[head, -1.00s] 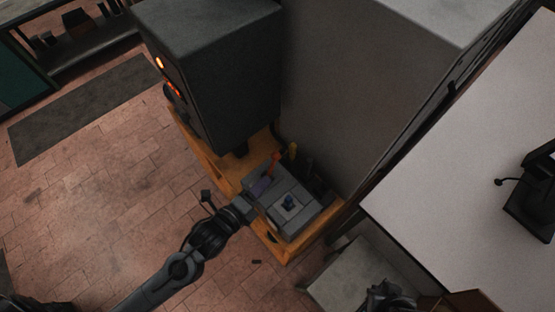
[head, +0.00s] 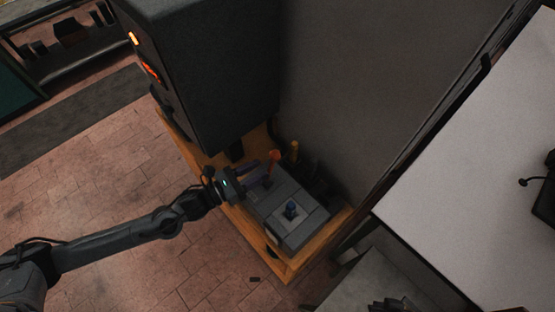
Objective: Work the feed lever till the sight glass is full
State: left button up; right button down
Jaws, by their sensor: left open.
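A small yellow part (head: 294,149) stands behind the lever. I cannot make out a sight glass. My right gripper is not in view.
A dark grey cabinet (head: 205,75) with glowing orange lights stands behind on the orange base (head: 290,268). A tall grey panel (head: 370,90) rises behind the unit. A white table (head: 470,150) is at the right. Brick floor (head: 110,170) lies open at the left.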

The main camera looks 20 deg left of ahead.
aim_at(270, 165)
pick_arm(q)
jog(key=p+x, duration=0.1)
jog(key=x, duration=0.6)
jog(key=shift+w+d, duration=0.15)
jog(key=shift+w, duration=0.05)
grip_shut()
